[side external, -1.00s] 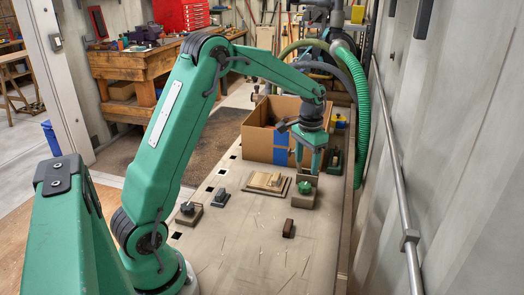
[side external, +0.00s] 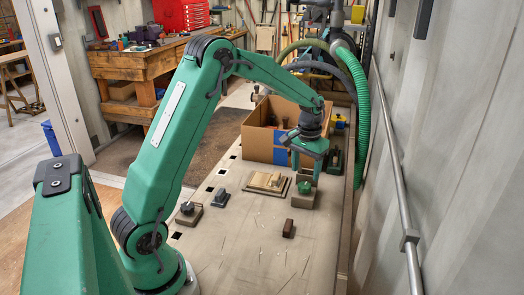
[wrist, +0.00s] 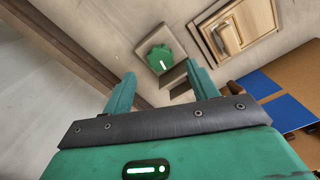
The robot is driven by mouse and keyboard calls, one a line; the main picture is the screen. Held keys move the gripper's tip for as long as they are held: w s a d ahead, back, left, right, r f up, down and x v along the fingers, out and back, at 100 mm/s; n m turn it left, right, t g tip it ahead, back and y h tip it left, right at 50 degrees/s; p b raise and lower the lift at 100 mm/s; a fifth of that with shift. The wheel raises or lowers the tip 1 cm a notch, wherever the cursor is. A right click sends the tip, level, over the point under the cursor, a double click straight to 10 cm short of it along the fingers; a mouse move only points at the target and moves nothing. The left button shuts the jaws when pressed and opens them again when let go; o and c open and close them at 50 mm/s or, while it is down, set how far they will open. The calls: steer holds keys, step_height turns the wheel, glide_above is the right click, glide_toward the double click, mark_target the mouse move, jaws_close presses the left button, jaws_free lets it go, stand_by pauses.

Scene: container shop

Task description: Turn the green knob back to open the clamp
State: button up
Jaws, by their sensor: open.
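The green knob (side external: 305,187) sits on a small grey-brown block (side external: 303,201) on the bench. In the wrist view the knob (wrist: 160,58) has a scalloped edge and a white pointer mark. My gripper (side external: 309,172) is over the block, close above the knob. In the wrist view its two open fingers (wrist: 162,72) are on either side of the knob's near side, with nothing between them. I cannot tell if they touch it. A pale wooden piece on a framed base (side external: 267,182) stands left of the knob. A grey metal part shows on it in the wrist view (wrist: 218,40).
A cardboard box (side external: 258,143) with blue tape stands behind. Two blocks with dark knobs (side external: 188,212) (side external: 221,197) lie left, and a dark brown block (side external: 289,228) lies nearer. Dark items stand behind my gripper. The bench front is clear.

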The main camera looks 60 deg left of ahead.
mark_target(304, 185)
steer(key=shift+f, duration=2.75)
